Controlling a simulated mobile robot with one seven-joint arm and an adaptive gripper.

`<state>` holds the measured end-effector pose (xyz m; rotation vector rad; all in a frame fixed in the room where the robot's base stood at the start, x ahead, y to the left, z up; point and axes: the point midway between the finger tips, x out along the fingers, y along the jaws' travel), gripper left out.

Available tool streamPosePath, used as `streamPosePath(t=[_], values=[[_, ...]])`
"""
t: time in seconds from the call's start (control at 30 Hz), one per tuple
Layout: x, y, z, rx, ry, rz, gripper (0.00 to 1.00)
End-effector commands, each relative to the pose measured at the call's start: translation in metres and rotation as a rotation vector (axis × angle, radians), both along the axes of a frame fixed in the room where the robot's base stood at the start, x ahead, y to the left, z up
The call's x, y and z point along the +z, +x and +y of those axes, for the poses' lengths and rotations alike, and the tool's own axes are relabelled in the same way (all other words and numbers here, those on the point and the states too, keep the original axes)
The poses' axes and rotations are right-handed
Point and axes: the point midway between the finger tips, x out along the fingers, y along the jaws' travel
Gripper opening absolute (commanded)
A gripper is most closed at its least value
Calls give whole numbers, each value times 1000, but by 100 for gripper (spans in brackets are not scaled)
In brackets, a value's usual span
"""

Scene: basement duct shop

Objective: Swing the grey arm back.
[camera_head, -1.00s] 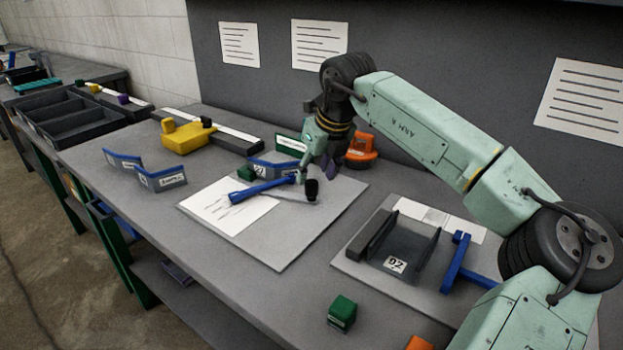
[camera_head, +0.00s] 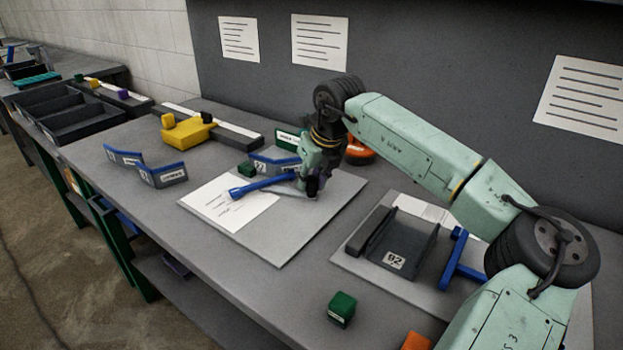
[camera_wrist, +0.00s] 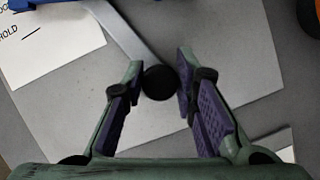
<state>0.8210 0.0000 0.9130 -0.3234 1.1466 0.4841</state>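The grey arm (camera_wrist: 128,38) is a flat bar ending in a round black knob (camera_wrist: 159,82). In the head view the bar (camera_head: 285,191) lies over the board, beside a blue bar (camera_head: 262,187). My gripper (camera_wrist: 160,72) is open, with its purple-padded fingers on either side of the knob.
To the right stands a dark tray marked 02 (camera_head: 397,260) with a blue T-shaped handle (camera_head: 459,258) beside it. A green block (camera_head: 342,309) sits near the front edge. Blue-topped label holders (camera_head: 163,175) stand left. An orange object (camera_head: 359,150) is behind my gripper.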

Motion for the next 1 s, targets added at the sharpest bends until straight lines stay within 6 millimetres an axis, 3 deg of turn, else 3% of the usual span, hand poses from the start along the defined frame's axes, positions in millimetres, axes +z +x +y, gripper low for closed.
streamPosePath(t=[0.33,1.0], values=[[0,0,0,0,0,0,1],[-2,1,0,-39,-2,-1,0]])
